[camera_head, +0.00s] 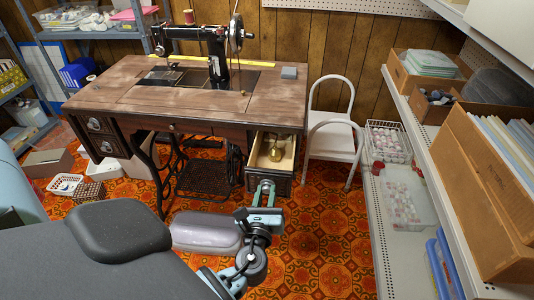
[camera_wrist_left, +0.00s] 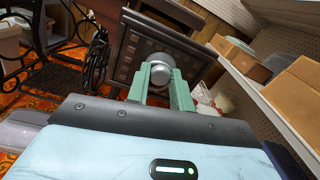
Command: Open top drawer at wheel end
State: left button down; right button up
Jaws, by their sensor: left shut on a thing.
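The wooden sewing table (camera_head: 140,97) carries a black treadle sewing machine (camera_head: 205,38) with its handwheel (camera_head: 237,32) at the right end. The top drawer at that end (camera_head: 285,182) stands pulled out, and its pale inside shows. A small brass-coloured object (camera_head: 275,154) lies in it. My left gripper (camera_head: 264,188) is at the drawer's front. In the left wrist view its green fingers (camera_wrist_left: 160,82) are shut on the round grey drawer knob (camera_wrist_left: 160,66), against the dark patterned drawer front (camera_wrist_left: 142,52). My right gripper is not in view.
A white chair (camera_head: 333,138) stands just right of the open drawer. Shelving (camera_head: 385,225) with boxes and baskets runs along the right.

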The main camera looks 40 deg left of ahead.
pick_arm(q)
jog(key=shift+s+d, duration=0.1)
jog(key=shift+s, duration=0.05)
jog(key=c, duration=1.2)
grip_release()
jog(key=shift+c, duration=0.2)
jog(key=v, duration=0.7)
jog(key=shift+s+d, duration=0.25)
jog(key=shift+s, duration=0.05)
